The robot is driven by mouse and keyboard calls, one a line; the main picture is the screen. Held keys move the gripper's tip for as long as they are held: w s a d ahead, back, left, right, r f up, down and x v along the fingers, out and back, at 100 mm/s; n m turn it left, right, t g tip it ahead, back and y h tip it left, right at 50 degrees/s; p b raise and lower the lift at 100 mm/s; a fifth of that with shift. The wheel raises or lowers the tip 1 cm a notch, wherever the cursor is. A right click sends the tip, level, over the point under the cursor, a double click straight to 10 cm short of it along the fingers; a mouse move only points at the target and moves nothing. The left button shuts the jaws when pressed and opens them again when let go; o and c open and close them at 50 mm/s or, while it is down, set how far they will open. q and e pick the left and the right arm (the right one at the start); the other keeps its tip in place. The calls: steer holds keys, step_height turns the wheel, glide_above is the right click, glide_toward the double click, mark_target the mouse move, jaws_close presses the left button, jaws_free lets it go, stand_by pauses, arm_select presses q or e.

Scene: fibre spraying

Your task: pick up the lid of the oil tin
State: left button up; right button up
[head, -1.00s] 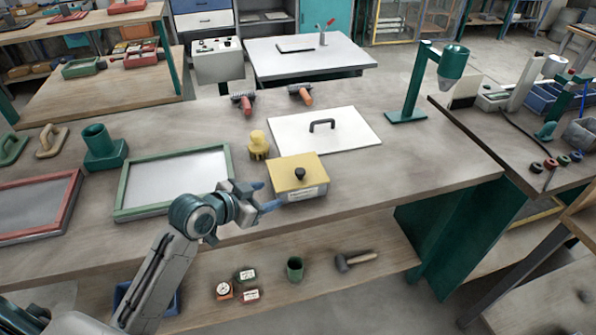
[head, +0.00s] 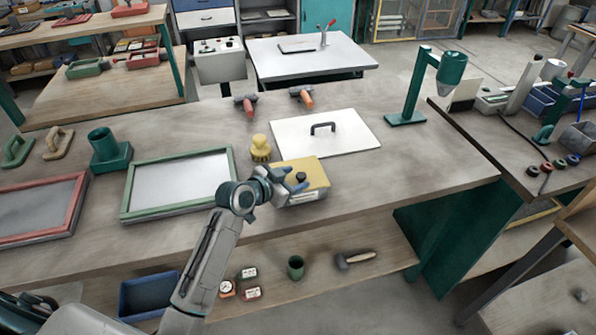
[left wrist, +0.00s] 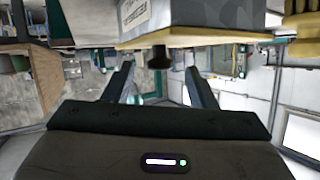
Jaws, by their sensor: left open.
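The oil tin (head: 311,197) is a squat box with a pale, labelled side, standing near the front edge of the workbench. Its yellow lid (head: 312,168) is on top and has a black round knob (head: 301,177). My left gripper (head: 293,181) is open at the lid's left part, close to the knob, and covers part of the tin. In the left wrist view, which looks upside down, the knob (left wrist: 159,58) sits between and beyond the two spread fingers (left wrist: 160,82), apparently touching neither. The lid's yellow edge (left wrist: 200,36) shows there too. My right gripper is not in view.
A white board with a black handle (head: 350,132) lies behind the tin. A yellow container (head: 261,150) stands at its back left. A green-framed screen (head: 178,183) lies to the left. A green lamp-like stand (head: 407,110) is at the right. Bare bench lies right of the tin.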

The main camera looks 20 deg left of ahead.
arm_select(q)
steer(key=shift+w+d+f, duration=0.25)
steer(key=shift+w+f, duration=0.05)
steer(key=shift+w, duration=0.25)
steer(key=c, duration=1.1)
